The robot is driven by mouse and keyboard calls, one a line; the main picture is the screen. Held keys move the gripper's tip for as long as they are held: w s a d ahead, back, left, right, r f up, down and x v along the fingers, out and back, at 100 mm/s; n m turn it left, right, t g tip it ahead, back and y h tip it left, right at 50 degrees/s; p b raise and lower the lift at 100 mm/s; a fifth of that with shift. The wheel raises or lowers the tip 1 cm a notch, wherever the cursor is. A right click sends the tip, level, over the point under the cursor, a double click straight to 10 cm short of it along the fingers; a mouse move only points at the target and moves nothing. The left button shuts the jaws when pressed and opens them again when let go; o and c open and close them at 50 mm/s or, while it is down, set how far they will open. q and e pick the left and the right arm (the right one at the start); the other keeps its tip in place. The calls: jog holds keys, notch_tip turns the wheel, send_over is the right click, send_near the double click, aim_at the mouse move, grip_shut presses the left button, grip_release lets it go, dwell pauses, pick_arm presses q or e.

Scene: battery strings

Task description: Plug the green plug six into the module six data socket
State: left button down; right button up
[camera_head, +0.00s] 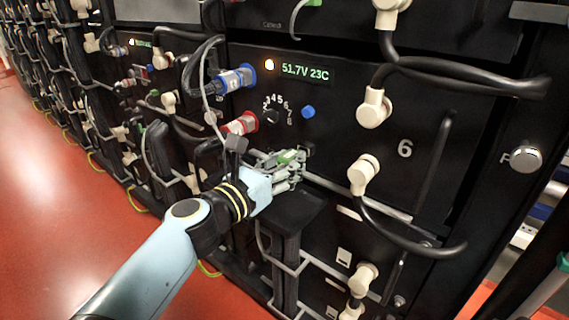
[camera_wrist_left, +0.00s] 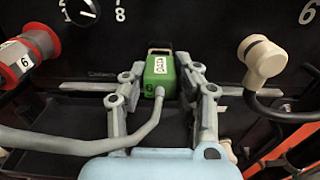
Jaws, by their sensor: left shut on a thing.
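The green plug (camera_head: 289,156) is between the fingers of my left gripper (camera_head: 288,172), in front of the module marked 6. In the left wrist view the plug (camera_wrist_left: 158,72) shows a white label and a small 6, and a grey cable leaves its near end. The left gripper (camera_wrist_left: 163,92) is shut on its sides. A dark socket (camera_wrist_left: 159,46) lies directly beyond the plug's far end; I take it to be the data socket. Whether the plug touches or enters it cannot be told. My right gripper is not in view.
Module six has a lit display (camera_head: 305,72), a dial (camera_head: 271,116), a blue connector (camera_head: 236,79) and a red connector (camera_head: 241,124). Cream elbow connectors (camera_head: 363,174) with thick black cables stand to the right. A black ledge (camera_head: 290,207) lies below the gripper.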

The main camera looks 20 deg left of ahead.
pick_arm(q)
jog(key=shift+x, duration=1)
jog(key=c, duration=0.9)
grip_release()
jog(key=shift+w, duration=0.1)
jog(key=v, duration=1.2)
